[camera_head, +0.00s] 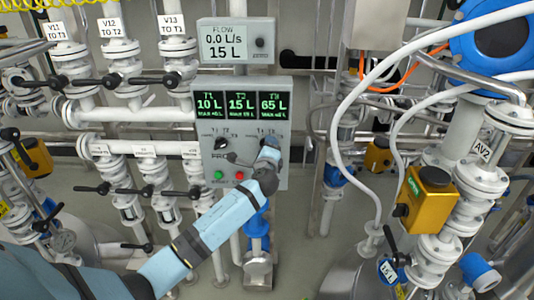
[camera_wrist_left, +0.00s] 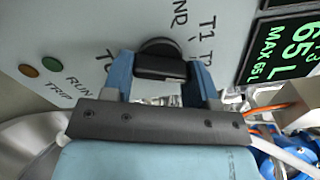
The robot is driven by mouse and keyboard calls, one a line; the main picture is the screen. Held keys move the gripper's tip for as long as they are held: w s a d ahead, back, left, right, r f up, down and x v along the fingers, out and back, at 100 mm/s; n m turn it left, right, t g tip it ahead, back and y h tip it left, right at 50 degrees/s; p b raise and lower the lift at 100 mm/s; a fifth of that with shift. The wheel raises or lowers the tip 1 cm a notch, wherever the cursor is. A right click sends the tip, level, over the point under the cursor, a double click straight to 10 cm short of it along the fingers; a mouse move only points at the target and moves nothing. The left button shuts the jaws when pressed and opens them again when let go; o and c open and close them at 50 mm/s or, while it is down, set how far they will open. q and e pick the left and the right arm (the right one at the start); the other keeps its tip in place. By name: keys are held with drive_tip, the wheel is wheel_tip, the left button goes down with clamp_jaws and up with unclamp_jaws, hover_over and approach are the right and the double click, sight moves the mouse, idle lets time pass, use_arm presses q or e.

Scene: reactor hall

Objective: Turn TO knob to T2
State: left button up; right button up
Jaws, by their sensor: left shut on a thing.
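The TO knob (camera_wrist_left: 160,68) is a dark round knob with a raised bar, on the grey control panel (camera_head: 209,164). In the wrist view my left gripper (camera_wrist_left: 162,75) has its blue fingers on both sides of the knob's bar, shut on it. Labels T1 and T2 (camera_wrist_left: 208,38) are printed beside the knob; its pointer mark cannot be made out. In the head view my left gripper (camera_head: 270,152) covers the knob at the panel's right side. The FROM knob (camera_head: 221,143) is to its left. My right gripper is not in view.
The tank display (camera_head: 240,104) above reads T1 10 L, T2 15 L, T3 65 L. The flow display (camera_head: 226,42) reads 0.0 L/s, 15 L. Green (camera_head: 218,175) and red (camera_head: 239,175) buttons sit below the FROM knob. Valved pipes flank the panel; a white hose (camera_head: 345,110) hangs right.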

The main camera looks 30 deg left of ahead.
use_arm(q)
drive_tip(key=shift+n, duration=0.3)
drive_tip(key=o, duration=0.9)
drive_tip(key=shift+s+d, duration=0.1)
drive_tip(key=b+v, duration=0.2)
drive_tip(key=v, duration=1.1)
drive_tip(key=shift+s+d, duration=0.1)
drive_tip(key=shift+s, duration=0.2)
